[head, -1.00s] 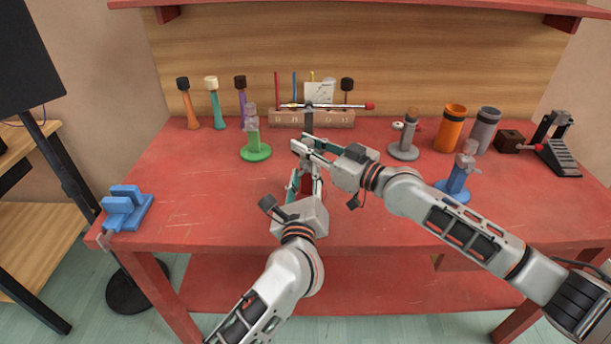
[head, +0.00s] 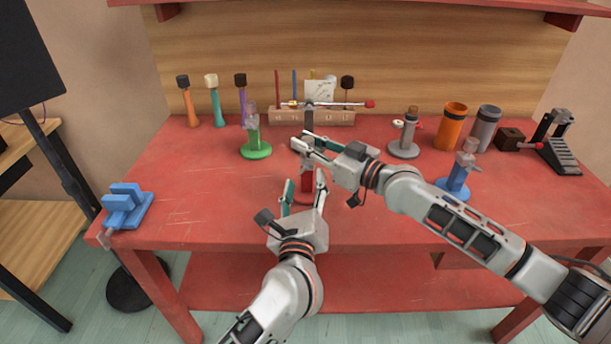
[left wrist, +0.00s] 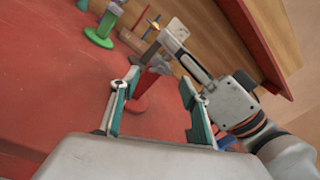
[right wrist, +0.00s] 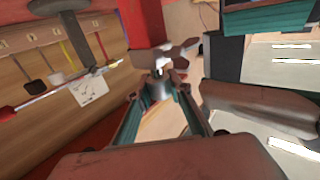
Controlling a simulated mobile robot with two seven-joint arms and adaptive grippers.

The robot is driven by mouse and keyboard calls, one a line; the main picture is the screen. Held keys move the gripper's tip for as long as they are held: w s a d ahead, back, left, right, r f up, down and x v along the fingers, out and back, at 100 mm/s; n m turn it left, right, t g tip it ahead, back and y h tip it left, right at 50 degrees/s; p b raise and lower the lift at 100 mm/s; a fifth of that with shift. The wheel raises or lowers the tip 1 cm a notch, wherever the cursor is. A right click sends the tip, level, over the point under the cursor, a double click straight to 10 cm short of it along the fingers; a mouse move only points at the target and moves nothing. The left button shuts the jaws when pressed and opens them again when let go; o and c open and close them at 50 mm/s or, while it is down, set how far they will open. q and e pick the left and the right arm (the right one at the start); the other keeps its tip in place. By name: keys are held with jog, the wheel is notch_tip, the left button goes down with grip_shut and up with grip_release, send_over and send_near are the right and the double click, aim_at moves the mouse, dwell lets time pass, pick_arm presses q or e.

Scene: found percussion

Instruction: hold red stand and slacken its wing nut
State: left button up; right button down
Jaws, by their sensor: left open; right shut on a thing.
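The red stand (head: 307,181) is upright on the table near the middle, with a grey post (head: 309,122) rising from it. My left gripper (head: 304,186) is open, on the near side of the stand. In the left wrist view, the red stand (left wrist: 146,84) shows beyond and between the spread fingers (left wrist: 155,95), apart from them. My right gripper (head: 302,146) is at the top of the stand, shut on the wing nut. In the right wrist view, the brownish wing nut (right wrist: 176,52) shows at the closed fingertips (right wrist: 157,82). The fingers partly hide it.
A thin rod (head: 340,105) with a red end crosses above the post. A green stand (head: 256,150) is to the left; a grey stand (head: 405,150) and a blue stand (head: 455,190) are to the right. A blue clamp (head: 126,208) sits at the left edge.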

pick_arm(q)
jog(key=s, duration=0.3)
jog(key=shift+s+a, duration=0.15)
jog(key=shift+s, duration=0.2)
jog(key=c, duration=0.6)
jog(key=shift+c, duration=0.4)
jog(key=m, duration=1.8)
send_near(306, 172)
jog(key=w, duration=0.9)
jog(key=shift+w+d, duration=0.2)
jog(key=shift+d, duration=0.1)
